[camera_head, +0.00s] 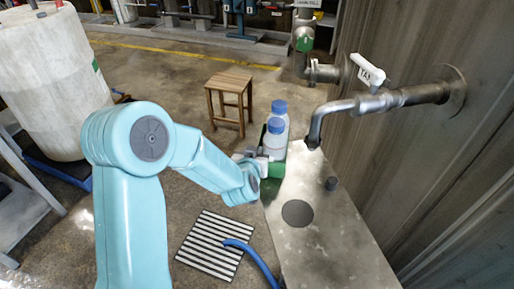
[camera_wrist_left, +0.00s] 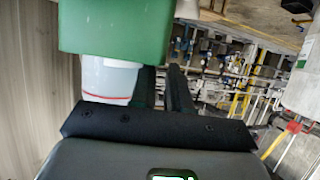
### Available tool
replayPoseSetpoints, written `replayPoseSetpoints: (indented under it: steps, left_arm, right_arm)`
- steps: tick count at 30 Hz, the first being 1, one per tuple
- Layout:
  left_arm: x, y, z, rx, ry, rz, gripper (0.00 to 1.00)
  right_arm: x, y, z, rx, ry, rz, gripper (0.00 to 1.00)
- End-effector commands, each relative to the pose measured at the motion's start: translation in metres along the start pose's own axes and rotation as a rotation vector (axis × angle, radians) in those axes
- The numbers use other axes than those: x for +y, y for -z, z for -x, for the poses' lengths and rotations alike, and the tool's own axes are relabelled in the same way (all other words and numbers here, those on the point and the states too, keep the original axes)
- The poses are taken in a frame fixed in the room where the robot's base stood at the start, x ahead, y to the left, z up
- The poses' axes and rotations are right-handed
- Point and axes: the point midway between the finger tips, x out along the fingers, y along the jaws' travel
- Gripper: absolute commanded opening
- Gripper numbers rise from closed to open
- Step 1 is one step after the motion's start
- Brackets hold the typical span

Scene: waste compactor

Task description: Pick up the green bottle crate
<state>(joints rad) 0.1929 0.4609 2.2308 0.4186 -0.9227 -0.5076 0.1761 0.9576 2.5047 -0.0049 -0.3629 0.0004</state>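The green bottle crate (camera_head: 272,169) stands at the left edge of the grey metal surface, below the bent pipe. It holds bottles with blue caps (camera_head: 277,106). My left arm reaches in from the left, and its gripper (camera_head: 251,156) is at the crate's left side. In the left wrist view the green crate (camera_wrist_left: 115,30) fills the top, with a pale bottle (camera_wrist_left: 108,78) below it. My left gripper's two dark fingers (camera_wrist_left: 161,70) lie close together with a narrow gap, at the crate's edge. Whether they clamp its wall is unclear. My right gripper is not in view.
The pipe with a white-handled valve (camera_head: 370,75) juts from the right wall above the metal surface (camera_head: 310,240). A wooden stool (camera_head: 229,98) stands behind the crate. A striped floor grate (camera_head: 212,244) and blue hose (camera_head: 254,259) lie in front. A large white tank (camera_head: 50,85) is at left.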

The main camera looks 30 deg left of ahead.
Motion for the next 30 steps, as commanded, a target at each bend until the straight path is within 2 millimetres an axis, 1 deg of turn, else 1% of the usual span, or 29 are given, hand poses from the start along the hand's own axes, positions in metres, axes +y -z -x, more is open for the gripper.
replayPoseSetpoints:
  steps: [1, 3, 9, 19, 20, 21, 30]
  left_arm:
    - [0.0, -0.001, -0.009, -0.001, 0.001, -0.001, 0.17]
    - [0.0, -0.001, -0.019, 0.0, 0.0, 0.0, 0.17]
    - [0.0, -0.001, -0.035, -0.001, 0.0, 0.0, 0.17]
    - [0.0, -0.001, -0.037, -0.002, -0.001, -0.001, 0.17]
    - [0.0, -0.001, -0.037, -0.002, -0.001, -0.001, 0.1]
    - [0.0, -0.001, -0.037, -0.002, -0.001, -0.001, 0.0]
    - [-0.001, -0.001, -0.038, -0.003, 0.0, 0.0, 0.0]
  right_arm:
    - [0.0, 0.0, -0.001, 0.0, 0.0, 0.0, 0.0]
    - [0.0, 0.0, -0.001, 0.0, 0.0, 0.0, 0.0]
    - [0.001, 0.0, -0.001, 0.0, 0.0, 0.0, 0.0]
    - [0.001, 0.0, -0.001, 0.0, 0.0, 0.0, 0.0]
    - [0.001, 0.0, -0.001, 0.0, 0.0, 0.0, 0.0]
    - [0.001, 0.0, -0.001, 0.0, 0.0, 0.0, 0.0]
    - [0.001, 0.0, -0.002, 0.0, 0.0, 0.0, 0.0]
